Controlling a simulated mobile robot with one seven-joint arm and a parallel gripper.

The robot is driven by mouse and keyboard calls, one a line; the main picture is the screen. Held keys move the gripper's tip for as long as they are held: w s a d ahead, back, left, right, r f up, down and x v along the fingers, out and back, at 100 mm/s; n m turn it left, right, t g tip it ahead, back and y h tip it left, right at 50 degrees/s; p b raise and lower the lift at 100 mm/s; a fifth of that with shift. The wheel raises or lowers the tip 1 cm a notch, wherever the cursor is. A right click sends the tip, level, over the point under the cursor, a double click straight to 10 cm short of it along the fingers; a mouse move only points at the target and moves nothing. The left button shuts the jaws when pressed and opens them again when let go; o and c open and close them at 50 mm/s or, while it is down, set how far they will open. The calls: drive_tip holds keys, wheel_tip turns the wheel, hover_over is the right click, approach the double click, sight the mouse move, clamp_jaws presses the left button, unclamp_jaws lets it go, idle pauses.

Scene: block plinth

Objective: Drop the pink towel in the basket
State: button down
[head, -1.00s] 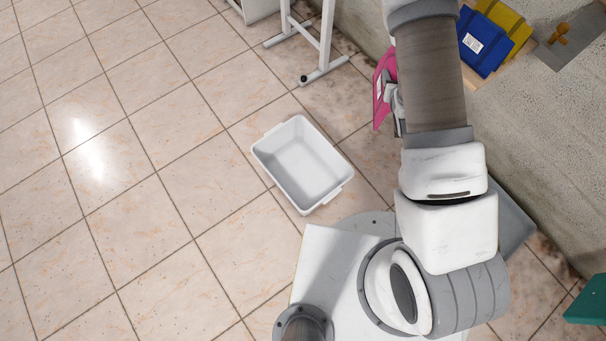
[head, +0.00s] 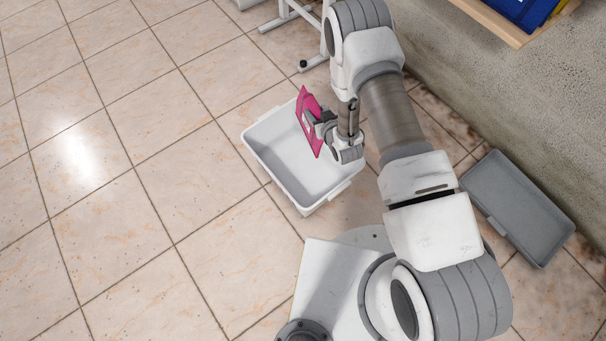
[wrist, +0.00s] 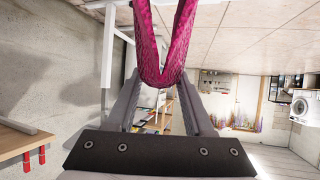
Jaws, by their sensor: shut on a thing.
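The pink towel (head: 309,122) is held in my gripper (head: 318,124), which is shut on it. In the head view the towel appears over the white basket (head: 270,165), in front of its right part; its height above the basket cannot be told. The basket stands on the floor and its visible inside looks empty. In the wrist view the towel (wrist: 165,50) hangs as a folded loop between the two fingers of my gripper (wrist: 162,82).
A grey tray (head: 515,205) lies on the floor at the right by the concrete wall. A wooden shelf with a blue box (head: 520,8) is at the top right. A white metal stand (head: 290,15) is behind the basket. The tiled floor at left is clear.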

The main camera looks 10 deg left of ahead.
drive_tip(key=b, duration=0.2)
hover_over(308, 133)
drive_tip(key=f, duration=0.5)
drive_tip(key=shift+w, duration=0.2)
wheel_tip(308, 133, down, 6)
drive_tip(key=b, duration=0.4)
drive_tip(key=shift+r, duration=0.1)
drive_tip(key=shift+c, duration=1)
unclamp_jaws()
drive_tip(key=shift+s+d, duration=0.1)
drive_tip(key=p+v, duration=0.6)
drive_tip(key=v, duration=1.1)
drive_tip(key=shift+d, duration=0.35)
